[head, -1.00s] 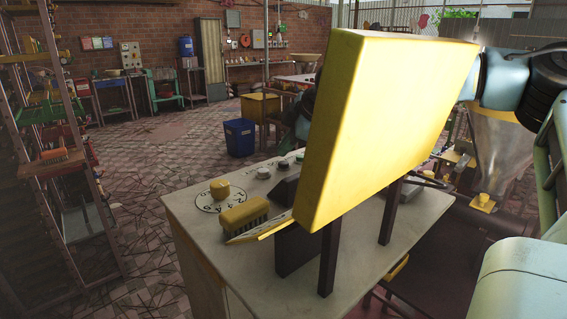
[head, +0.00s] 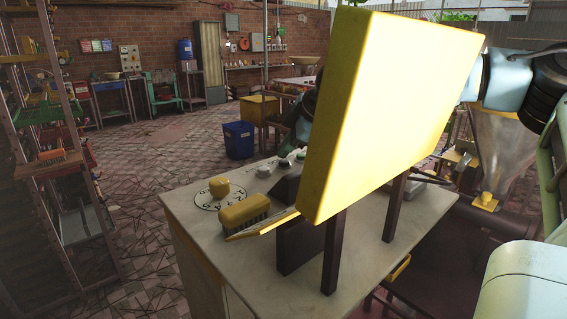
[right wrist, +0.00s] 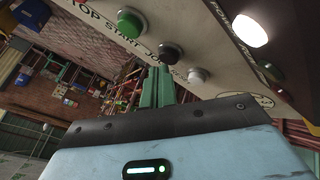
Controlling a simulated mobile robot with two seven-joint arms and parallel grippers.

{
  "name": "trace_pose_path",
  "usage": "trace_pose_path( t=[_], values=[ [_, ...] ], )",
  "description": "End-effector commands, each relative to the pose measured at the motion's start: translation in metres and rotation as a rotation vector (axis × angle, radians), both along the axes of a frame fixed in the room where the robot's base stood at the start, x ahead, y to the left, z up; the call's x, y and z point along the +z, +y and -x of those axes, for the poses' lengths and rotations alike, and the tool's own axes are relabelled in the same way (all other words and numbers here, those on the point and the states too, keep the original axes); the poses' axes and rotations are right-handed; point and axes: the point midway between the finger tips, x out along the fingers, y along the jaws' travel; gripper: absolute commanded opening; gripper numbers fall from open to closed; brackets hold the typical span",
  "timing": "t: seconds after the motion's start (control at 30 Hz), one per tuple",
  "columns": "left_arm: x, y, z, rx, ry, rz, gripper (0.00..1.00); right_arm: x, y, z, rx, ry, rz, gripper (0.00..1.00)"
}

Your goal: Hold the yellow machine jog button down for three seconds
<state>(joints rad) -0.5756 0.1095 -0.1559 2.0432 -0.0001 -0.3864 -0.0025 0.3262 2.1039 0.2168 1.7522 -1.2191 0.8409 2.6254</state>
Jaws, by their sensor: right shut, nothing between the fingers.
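The yellow machine panel (head: 390,110) stands on dark legs on a table, its plain back towards the head camera. My left gripper is not in view.
The table (head: 380,260) also holds a yellow brush (head: 244,211), a dial with a yellow knob (head: 219,187) and small round pieces. A blue bin (head: 239,140) and a shelf rack (head: 50,150) stand beyond.

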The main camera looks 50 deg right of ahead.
Motion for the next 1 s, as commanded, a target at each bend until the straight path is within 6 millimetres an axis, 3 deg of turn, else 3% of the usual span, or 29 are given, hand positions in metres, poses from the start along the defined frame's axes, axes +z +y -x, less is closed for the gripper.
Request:
trace_pose_path(
  t=[1.0],
  values=[
    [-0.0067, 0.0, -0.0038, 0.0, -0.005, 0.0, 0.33, -0.0061, 0.0, 0.0, 0.0, 0.0, 0.0, 0.0]
  ],
)
